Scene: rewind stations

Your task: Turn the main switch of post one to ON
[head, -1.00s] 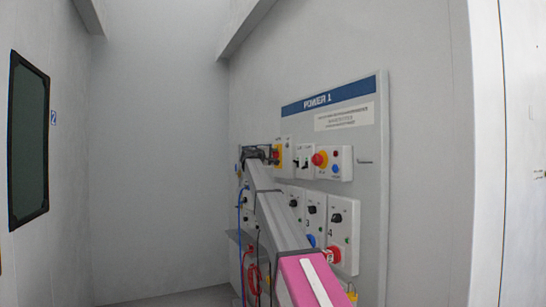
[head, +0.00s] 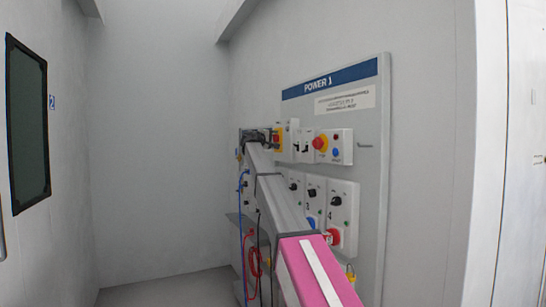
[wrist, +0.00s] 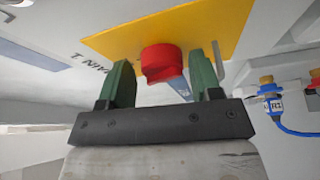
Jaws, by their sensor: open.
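The main switch is a red knob (wrist: 162,64) on a yellow plate (wrist: 208,30), with a partly legible label beside it. In the head view the yellow plate (head: 277,138) is at the left of the POWER 1 panel (head: 370,185), partly hidden by my gripper (head: 262,138). In the wrist view my gripper (wrist: 160,72) is open, with one green finger on each side of the knob. Gaps show between the fingers and the knob. I cannot tell the knob's ON or OFF position.
Right of the main switch are small switches (head: 304,146) and a box with a red emergency button (head: 320,143). Numbered boxes with black knobs (head: 335,201) sit below. A blue-tagged connector (wrist: 271,104) is right of my gripper.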

